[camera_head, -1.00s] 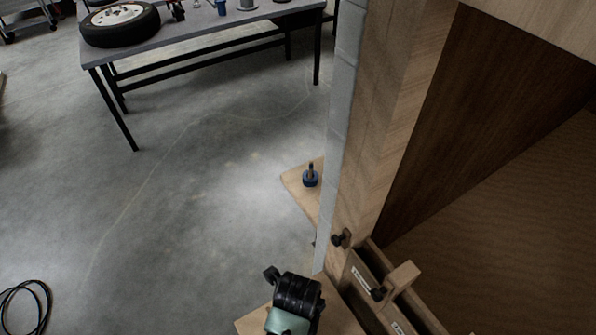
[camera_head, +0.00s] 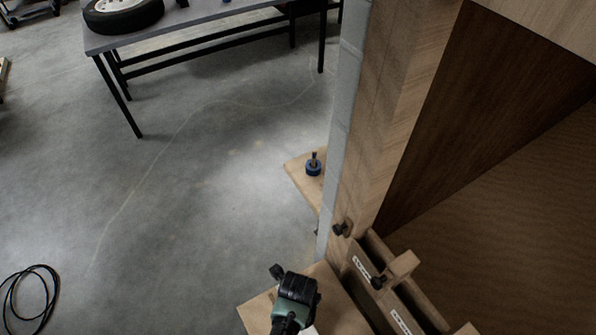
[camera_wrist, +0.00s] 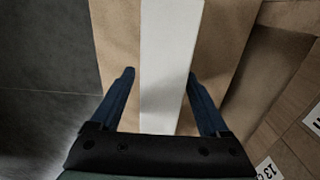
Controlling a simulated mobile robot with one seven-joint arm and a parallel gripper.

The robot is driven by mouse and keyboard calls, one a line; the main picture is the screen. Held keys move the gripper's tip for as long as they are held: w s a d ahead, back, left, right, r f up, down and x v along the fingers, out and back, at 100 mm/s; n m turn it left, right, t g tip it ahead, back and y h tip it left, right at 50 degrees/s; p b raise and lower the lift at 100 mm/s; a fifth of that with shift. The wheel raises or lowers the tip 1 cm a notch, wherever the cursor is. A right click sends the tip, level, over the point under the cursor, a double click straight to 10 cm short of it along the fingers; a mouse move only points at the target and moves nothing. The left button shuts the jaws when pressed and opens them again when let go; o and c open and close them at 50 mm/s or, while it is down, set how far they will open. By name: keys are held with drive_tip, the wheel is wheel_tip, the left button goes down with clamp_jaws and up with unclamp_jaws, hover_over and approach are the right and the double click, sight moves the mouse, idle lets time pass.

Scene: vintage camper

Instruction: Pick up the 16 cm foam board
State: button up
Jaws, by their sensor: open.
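A white board strip (camera_wrist: 168,55), which looks like the foam board, lies on a brown wooden surface (camera_wrist: 118,30) in the wrist view. It runs from the top edge down between the fingers of my gripper (camera_wrist: 160,76). The gripper is open, with one blue finger on each side of the strip and a gap on both sides. The strip's near end is hidden behind the gripper's black body, and its far end is out of view. I cannot read its length. In the head view my arm is over a wooden shelf (camera_head: 343,308) at the bottom, and the fingers are hidden.
Labelled wooden slots (camera_head: 365,272) stand to the right of the shelf, beside a wooden post (camera_head: 385,120). A table (camera_head: 190,35) with a tyre (camera_head: 122,14) is at the back. Open grey floor lies to the left.

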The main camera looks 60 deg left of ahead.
drive_tip(key=shift+c, duration=0.3)
clamp_jaws()
